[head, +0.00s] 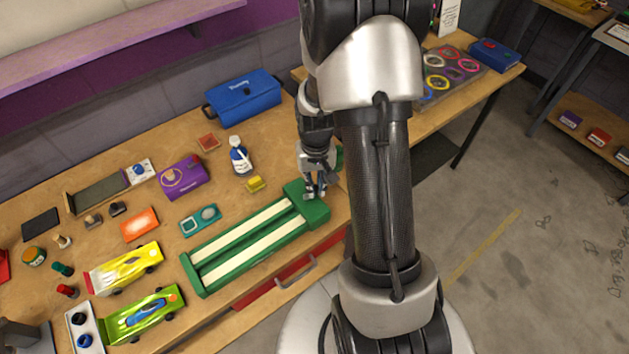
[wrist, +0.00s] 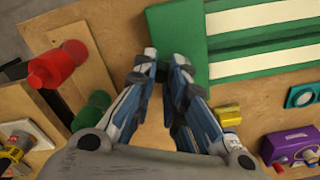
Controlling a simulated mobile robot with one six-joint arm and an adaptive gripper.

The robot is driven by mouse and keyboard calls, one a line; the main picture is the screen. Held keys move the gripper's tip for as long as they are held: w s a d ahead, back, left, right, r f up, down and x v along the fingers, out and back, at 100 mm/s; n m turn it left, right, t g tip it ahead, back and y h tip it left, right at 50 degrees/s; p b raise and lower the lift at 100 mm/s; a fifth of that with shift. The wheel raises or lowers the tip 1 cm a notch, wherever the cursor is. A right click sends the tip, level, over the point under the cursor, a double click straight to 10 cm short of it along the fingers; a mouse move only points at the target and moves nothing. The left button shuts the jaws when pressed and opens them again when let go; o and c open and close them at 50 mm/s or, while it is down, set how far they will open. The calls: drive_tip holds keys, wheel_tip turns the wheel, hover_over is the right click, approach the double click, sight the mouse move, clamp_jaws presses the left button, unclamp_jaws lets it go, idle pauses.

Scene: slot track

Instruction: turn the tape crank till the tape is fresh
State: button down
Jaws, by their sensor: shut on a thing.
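A green tape unit (head: 315,208) with two long pale tape strips (head: 247,236) lies along the front of the bench. Its green end block also shows in the wrist view (wrist: 178,35). My gripper (head: 316,192) is down at the right end of this unit. In the wrist view the fingertips (wrist: 160,69) are close together beside the end block, shut on a small dark piece, seemingly the crank handle. The fingers hide most of the crank, so its angle is unclear. The visible strips look clean and cream-white.
A red knob (wrist: 57,65) and a green knob (wrist: 92,112) stand near my gripper. A yellow block (head: 256,184), a white-capped bottle (head: 240,157) and a purple box (head: 182,177) are behind the unit. Two toy cars (head: 125,269) (head: 146,314) sit at the left.

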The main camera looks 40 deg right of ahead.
sight(316, 187)
drive_tip(key=shift+s+m, duration=0.1)
drive_tip(key=shift+m, duration=0.3)
drive_tip(key=c, duration=1.6)
unclamp_jaws()
wheel_tip(316, 187, up, 12)
